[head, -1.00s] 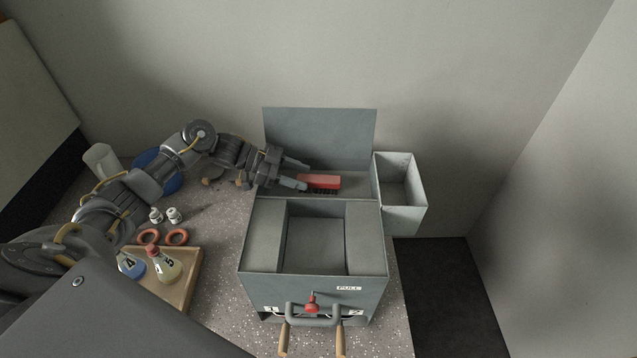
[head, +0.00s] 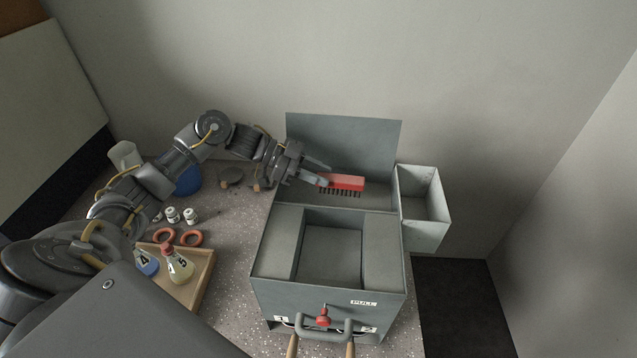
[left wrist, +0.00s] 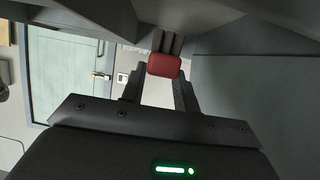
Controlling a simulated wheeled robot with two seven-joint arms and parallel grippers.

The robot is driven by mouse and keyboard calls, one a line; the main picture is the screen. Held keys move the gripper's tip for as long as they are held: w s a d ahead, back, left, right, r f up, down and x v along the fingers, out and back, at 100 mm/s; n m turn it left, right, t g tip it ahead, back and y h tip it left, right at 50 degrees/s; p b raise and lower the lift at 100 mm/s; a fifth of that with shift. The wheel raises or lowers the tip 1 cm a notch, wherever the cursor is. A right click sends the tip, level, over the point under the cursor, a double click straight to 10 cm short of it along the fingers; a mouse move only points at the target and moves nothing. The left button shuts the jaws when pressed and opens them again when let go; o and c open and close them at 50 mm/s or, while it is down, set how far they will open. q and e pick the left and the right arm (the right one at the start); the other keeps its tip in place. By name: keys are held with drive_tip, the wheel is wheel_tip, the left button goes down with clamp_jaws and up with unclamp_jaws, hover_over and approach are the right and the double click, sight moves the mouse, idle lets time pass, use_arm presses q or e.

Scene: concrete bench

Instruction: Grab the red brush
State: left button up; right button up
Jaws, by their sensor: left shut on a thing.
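The red brush (head: 345,182) has a red block back and dark bristles pointing down. It is at the back ledge of the grey box (head: 262,262), in front of the raised back panel. My left gripper (head: 322,178) is shut on the brush's left end. In the left wrist view the brush's red end (left wrist: 163,66) shows between the two fingers. I cannot tell whether the bristles touch the ledge. My right gripper is not in view.
A grey open bin (head: 424,228) is fixed at the box's right side. A handle with a red knob (head: 323,316) is at the front.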

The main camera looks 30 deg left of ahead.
use_arm(q)
drive_tip(key=s+d+r+b, duration=0.2)
drive_tip(key=s+d+r, duration=0.5)
drive_tip(key=s, duration=0.3)
drive_tip(key=shift+d+r+b, duration=0.3)
drive_tip(key=shift+r, duration=0.4)
